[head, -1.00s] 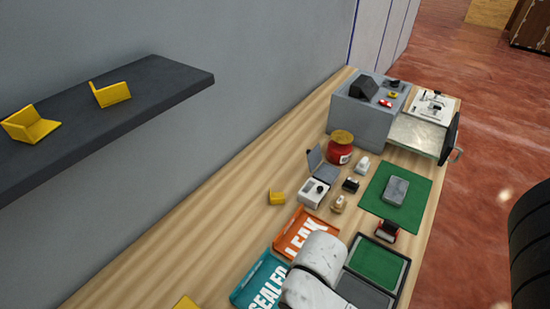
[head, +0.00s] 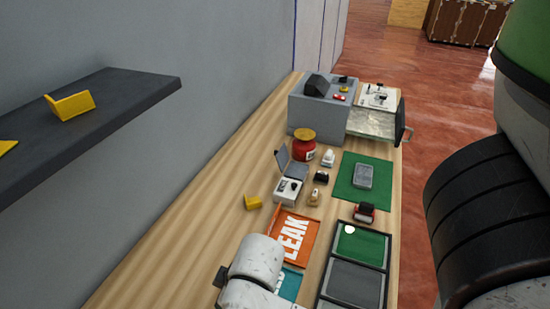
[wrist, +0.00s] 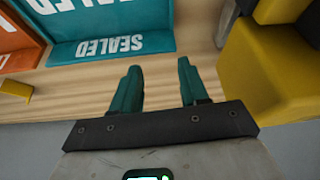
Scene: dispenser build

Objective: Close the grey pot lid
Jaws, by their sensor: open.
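A small white-and-grey unit (head: 287,190) stands on the wooden bench in the head view. Its grey lid (head: 283,159) is tilted up, open, at its back left. A red pot (head: 303,151) with a brownish-yellow top stands just behind it. I cannot tell for sure which part is the grey pot lid; the raised grey flap fits best. My gripper (wrist: 159,66) shows in the wrist view with two teal fingers apart and nothing between them. It is near the teal SEALED tray (wrist: 110,45), away from the unit. In the head view, my arm hides much of that tray.
An orange LEAK tray (head: 293,237) lies in front of the unit. A yellow bracket (head: 253,202) is to its left. A green mat (head: 347,185) with a grey block is to its right. A dark shelf (head: 110,105) juts from the wall. A large yellow piece (wrist: 255,65) is right of my gripper.

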